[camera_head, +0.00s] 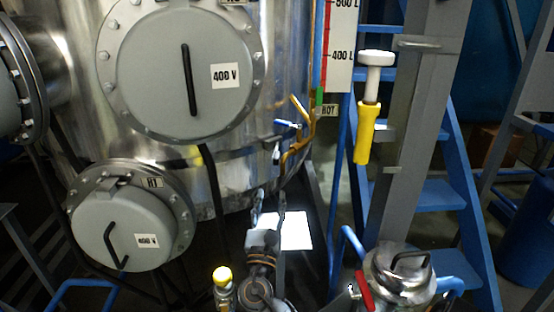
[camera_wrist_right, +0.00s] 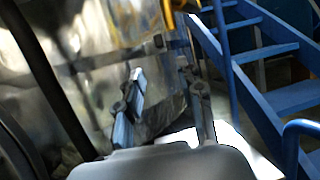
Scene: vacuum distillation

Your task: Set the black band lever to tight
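The black band (camera_head: 240,155) runs around the lower part of the shiny steel tank; in the right wrist view it crosses the tank wall (camera_wrist_right: 105,62). A small light piece (camera_head: 276,154) sits at the band's right part; I cannot tell whether it is the lever, nor its setting. My right gripper (camera_head: 268,204) reaches up from the bottom, below the band. Its two fingers are spread in the right wrist view (camera_wrist_right: 165,108), with nothing visible between them. The band appears beyond the fingertips, apart from them. My left gripper is not in view.
A blue-handled valve (camera_head: 287,123) on yellow piping is just above the band's right part. Blue steps (camera_head: 436,194) and a grey post stand right. A steel vessel (camera_head: 400,272) with a red handle is lower right.

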